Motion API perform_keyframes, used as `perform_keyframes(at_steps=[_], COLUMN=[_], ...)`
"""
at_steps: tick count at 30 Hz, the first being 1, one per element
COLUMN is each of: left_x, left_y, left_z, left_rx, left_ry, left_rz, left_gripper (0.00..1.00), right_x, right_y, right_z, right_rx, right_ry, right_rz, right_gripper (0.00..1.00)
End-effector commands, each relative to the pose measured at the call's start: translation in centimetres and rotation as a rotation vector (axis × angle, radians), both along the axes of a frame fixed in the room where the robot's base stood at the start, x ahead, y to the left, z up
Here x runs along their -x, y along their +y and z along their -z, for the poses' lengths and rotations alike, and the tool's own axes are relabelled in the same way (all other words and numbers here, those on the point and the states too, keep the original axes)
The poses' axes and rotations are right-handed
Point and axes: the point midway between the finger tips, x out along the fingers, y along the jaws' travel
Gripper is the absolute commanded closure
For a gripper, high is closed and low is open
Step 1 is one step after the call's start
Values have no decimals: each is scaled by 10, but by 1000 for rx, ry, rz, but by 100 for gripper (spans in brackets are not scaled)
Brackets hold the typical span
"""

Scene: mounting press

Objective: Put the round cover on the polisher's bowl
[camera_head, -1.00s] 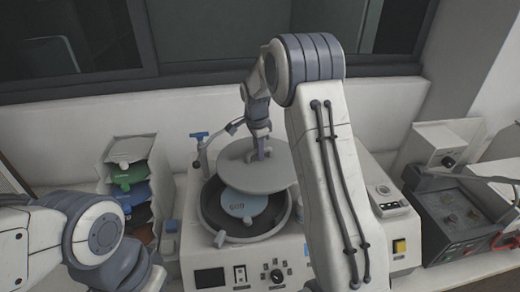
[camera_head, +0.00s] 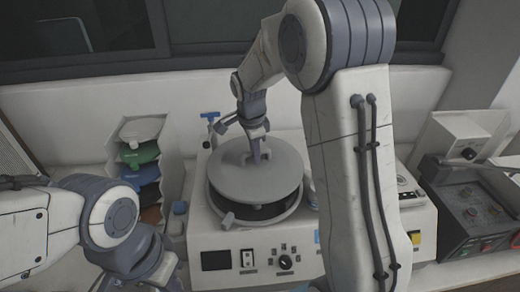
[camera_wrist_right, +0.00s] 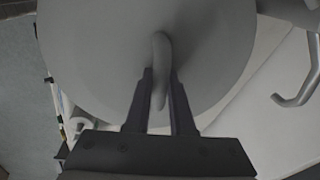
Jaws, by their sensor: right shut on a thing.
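The round grey cover (camera_head: 240,185) lies over most of the polisher's bowl (camera_head: 292,210). A dark strip of the bowl's inside shows along the front and right, so the cover sits a little back and left of the bowl. I cannot tell whether it touches the rim. My right gripper (camera_head: 256,157) is shut on the cover's handle. In the right wrist view the fingers (camera_wrist_right: 160,90) hold the curved handle (camera_wrist_right: 161,45), with the cover (camera_wrist_right: 95,45) behind it. My left arm is at the lower left; its gripper is not in view.
The polisher's white housing (camera_head: 215,240) has a screen and knobs in front. A blue-handled tap (camera_head: 210,118) stands at the bowl's back left. A rack of coloured discs (camera_head: 138,155) is on the left. A dark control box (camera_head: 478,212) is on the right.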

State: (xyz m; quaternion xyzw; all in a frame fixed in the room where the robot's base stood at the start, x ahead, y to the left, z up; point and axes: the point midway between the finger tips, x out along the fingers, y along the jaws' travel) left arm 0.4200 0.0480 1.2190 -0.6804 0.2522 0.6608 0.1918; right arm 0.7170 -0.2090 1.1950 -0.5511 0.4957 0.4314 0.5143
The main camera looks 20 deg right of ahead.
Motion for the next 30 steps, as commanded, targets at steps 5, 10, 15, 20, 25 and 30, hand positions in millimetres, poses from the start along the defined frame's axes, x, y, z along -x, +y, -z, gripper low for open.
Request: perform_keyframes(at_steps=[5,10,15,20,25,30], left_x=[0,0,0,0,0,0], left_y=[0,0,0,0,0,0], left_z=[15,26,31,32,32,32], left_rx=[0,0,0,0,0,0], left_ry=[0,0,0,1,1,1], left_rz=[-2,-4,-5,-6,-6,-6], left_gripper=[100,100,100,100,100,100], right_x=[5,5,4,4,4,4], right_y=[6,5,5,5,5,6], right_z=[15,28,35,37,37,37], right_rx=[0,1,1,0,0,0], right_ry=[0,0,-1,-2,-2,-2], right_rz=[0,0,0,0,0,0], right_gripper=[100,100,100,100,100,100])
